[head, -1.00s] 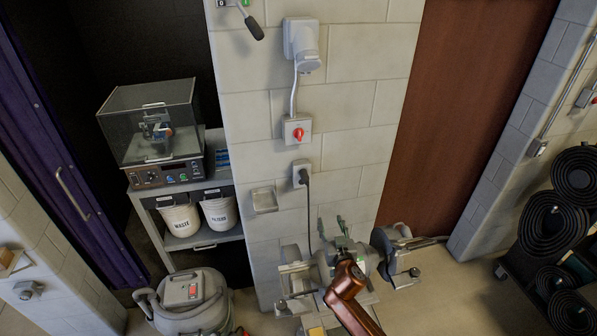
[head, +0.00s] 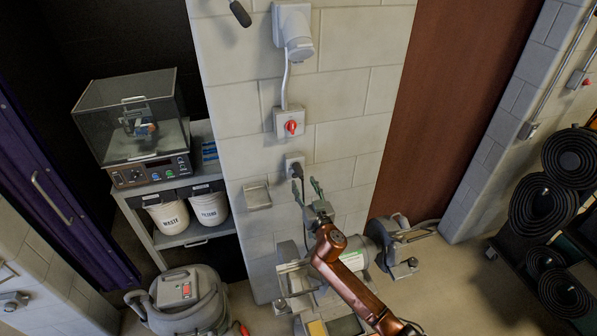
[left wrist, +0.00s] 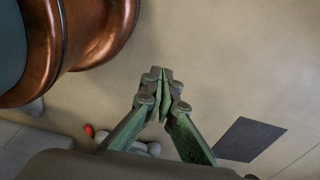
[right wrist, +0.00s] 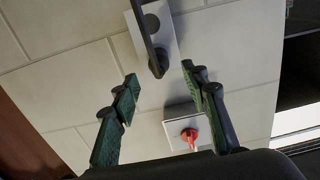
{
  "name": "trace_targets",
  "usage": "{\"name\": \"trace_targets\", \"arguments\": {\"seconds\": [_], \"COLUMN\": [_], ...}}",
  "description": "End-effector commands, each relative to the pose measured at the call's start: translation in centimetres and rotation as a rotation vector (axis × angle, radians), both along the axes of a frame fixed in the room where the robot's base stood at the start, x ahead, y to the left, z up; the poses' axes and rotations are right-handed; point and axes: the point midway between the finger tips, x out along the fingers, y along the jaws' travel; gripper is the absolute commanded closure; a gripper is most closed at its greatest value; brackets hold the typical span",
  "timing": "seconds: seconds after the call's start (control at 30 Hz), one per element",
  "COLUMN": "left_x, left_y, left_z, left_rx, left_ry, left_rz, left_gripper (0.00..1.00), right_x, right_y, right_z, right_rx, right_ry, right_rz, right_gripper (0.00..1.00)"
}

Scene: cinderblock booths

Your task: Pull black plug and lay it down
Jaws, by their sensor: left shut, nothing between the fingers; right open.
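The black plug (head: 297,171) sits in a grey wall socket (head: 291,158) on the block pillar. In the right wrist view the plug (right wrist: 158,63) lies against the socket plate (right wrist: 172,40), with its black cable (right wrist: 141,22) running to the top edge. My right gripper (head: 308,188) is open and empty. It is just below and right of the plug in the head view, and in the right wrist view its fingers (right wrist: 160,86) flank the space in front of the plug, apart from it. My left gripper (left wrist: 165,75) is shut and empty above the floor.
A red rotary switch (head: 290,125) is above the socket, and a small wall tray (head: 257,196) is to its left. A bench machine (head: 297,278) stands below. A grey vacuum (head: 187,300) and a shelf with buckets (head: 168,215) are at left.

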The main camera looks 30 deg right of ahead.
Motion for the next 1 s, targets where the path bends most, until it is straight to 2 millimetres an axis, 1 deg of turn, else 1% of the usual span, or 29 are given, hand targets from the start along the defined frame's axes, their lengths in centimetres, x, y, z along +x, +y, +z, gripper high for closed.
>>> {"name": "trace_targets", "arguments": {"seconds": [0.4, 0.6, 0.77, 1.0], "left_x": [1.2, 1.2, 1.1, 1.0], "left_y": [-0.1, -0.1, -0.1, -0.1], "left_z": [-1.6, -2.4, -2.6, -2.6], "left_rx": [-0.001, -0.001, -0.001, -0.001], "left_ry": [-0.015, -0.015, -0.014, -0.012], "left_rz": [-0.002, -0.002, -0.002, -0.002], "left_gripper": [1.00, 1.00, 1.00, 1.00], "right_x": [5.2, 7.2, 8.0, 8.1], "right_y": [-1.3, -1.8, -1.9, -2.0], "right_z": [-0.2, -0.1, 0.0, 0.0], "right_rx": [0.002, 0.000, 0.000, -0.001], "right_ry": [0.000, 0.000, 0.000, 0.001], "right_rz": [-0.004, -0.005, -0.004, -0.004], "right_gripper": [0.59, 0.59, 0.59, 0.59]}}
